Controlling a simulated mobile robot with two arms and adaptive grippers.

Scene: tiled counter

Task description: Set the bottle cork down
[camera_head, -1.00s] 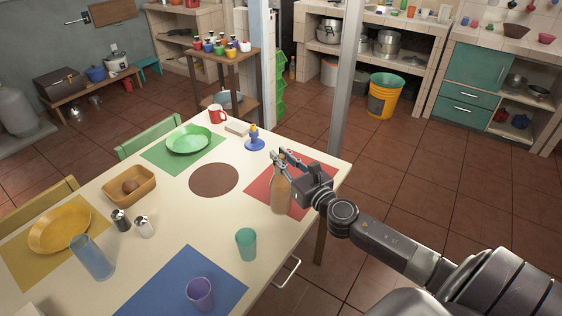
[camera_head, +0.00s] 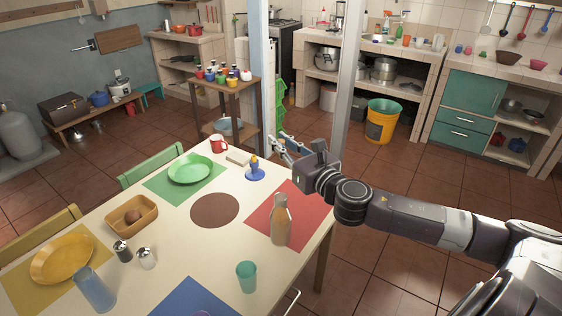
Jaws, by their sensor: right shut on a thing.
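An orange-brown bottle (camera_head: 281,223) stands upright on the table, at the front edge of the red placemat (camera_head: 307,212). My right gripper (camera_head: 279,142) is raised above and behind the bottle in the picture, clear of its neck. Its fingers are shut on the bottle cork, which is too small and too covered by the fingers to make out. My left gripper is not in view.
The brown round mat (camera_head: 214,209) is bare. Much of the red placemat is free.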

